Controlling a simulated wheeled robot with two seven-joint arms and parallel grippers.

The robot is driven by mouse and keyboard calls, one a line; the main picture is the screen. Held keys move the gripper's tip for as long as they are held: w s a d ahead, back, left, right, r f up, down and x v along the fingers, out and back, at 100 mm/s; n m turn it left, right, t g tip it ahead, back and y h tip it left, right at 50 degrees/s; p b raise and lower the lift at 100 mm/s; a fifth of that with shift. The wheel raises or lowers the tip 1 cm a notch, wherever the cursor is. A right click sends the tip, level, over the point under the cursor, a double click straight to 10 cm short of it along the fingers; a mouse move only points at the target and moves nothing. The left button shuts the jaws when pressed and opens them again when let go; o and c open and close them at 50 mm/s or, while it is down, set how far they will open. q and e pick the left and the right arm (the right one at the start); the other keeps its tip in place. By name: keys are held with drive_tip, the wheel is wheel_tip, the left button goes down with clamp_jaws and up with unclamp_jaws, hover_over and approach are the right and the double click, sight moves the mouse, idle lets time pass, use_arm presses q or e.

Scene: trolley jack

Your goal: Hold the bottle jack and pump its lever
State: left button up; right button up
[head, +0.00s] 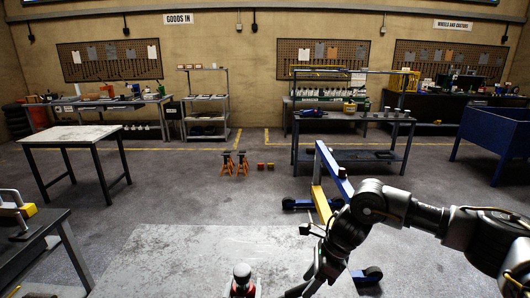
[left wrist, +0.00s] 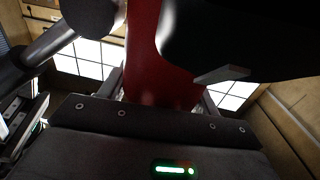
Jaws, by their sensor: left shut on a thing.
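The red bottle jack (head: 242,281) stands at the bottom edge of the head view, at the front of a pale worn surface, with a grey-and-dark top; its lower part is cut off. In the left wrist view the red body (left wrist: 146,55) fills the middle, between the fingers of my left gripper (left wrist: 160,92), which is shut on it. Dark parts cover some of the body there. My right gripper (head: 308,284) is right of the jack, low in the head view. Its fingertips are dark and partly cut off, so its opening and any hold on the lever are unclear.
The pale tabletop (head: 180,255) is bare left of the jack. A blue and yellow hoist frame (head: 320,190) stands beyond my right arm. Orange axle stands (head: 243,164) are on the floor behind. A light-topped table (head: 70,135) and a dark bench (head: 30,245) stand at left.

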drive_tip(key=v, duration=0.8)
drive_tip(key=shift+r, duration=0.2)
drive_tip(key=shift+d, duration=0.1)
idle(1.2)
drive_tip(key=shift+x, duration=6)
drive_tip(key=shift+c, duration=0.5)
drive_tip(key=shift+r, duration=0.1)
clamp_jaws()
